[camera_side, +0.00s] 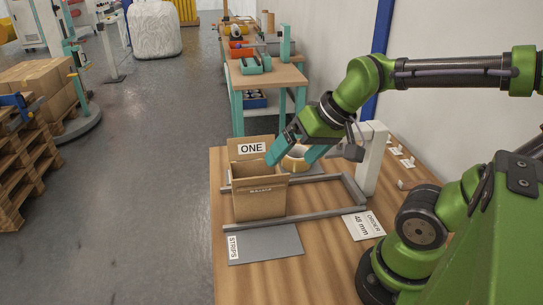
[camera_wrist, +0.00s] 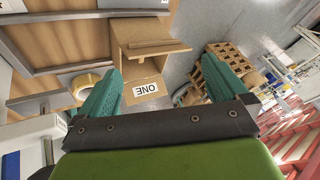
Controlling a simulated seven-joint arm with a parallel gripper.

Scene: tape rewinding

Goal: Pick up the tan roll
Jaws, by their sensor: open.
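The tan roll (camera_side: 295,163) is a ring of tape behind the cardboard box, partly hidden by my fingers in the side view. In the wrist view the tan roll (camera_wrist: 84,82) lies to the left of the left finger, outside the gap. My gripper (camera_side: 289,158) has teal fingers and is open and empty, above the table near the box. In the wrist view my gripper's fingers (camera_wrist: 163,68) stand wide apart, with the box's ONE flap between them.
The open cardboard box (camera_side: 260,198) stands inside grey rails (camera_side: 300,217) on the wooden table. A grey STRIPS mat (camera_side: 265,244) and an ORDER 48 mm card (camera_side: 363,225) lie in front. A white post (camera_side: 371,160) rises at the right. Pallets (camera_side: 20,165) stand on the floor.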

